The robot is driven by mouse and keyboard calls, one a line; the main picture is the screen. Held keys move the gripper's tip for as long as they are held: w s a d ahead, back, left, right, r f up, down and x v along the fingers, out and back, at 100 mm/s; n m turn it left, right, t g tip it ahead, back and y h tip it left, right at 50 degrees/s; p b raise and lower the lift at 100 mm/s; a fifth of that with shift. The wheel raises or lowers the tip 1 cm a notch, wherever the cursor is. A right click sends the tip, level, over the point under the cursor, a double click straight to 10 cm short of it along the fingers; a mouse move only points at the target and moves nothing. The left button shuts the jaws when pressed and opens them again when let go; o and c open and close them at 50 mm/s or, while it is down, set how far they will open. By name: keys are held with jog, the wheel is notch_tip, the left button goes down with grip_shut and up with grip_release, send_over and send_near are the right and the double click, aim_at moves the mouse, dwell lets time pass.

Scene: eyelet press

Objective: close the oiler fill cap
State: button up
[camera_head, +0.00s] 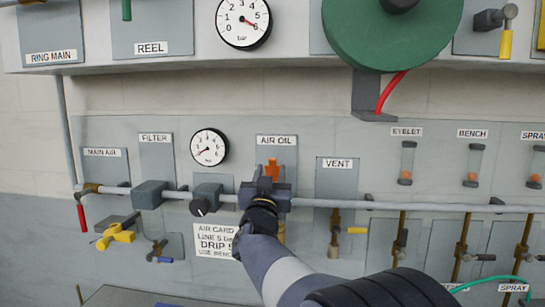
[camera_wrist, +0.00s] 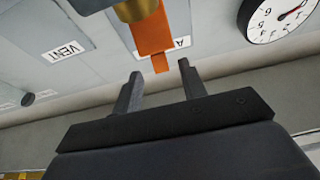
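The oiler's orange fill cap (camera_head: 272,169) shows under the AIR OIL label, just above my gripper (camera_head: 268,186). In the wrist view the orange part (camera_wrist: 152,34) stands beyond my gripper's fingertips (camera_wrist: 160,76), beside a brass-coloured fitting (camera_wrist: 138,10). The fingers are apart with nothing visible between them, and the orange part looks clear of them. My gripper and arm hide most of the oiler body in the head view. I cannot tell how far the cap is open.
A grey air pipe (camera_head: 400,205) runs across the panel. A filter block (camera_head: 150,194) and regulator (camera_head: 207,197) stand left, with a gauge (camera_head: 209,147) above. A vent valve with a yellow handle (camera_head: 356,230) is to the right. A green reel (camera_head: 390,35) overhangs.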

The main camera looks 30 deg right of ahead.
aim_at(272, 163)
jog(key=shift+p+x, duration=0.6)
jog(key=shift+x, duration=1.55)
grip_shut()
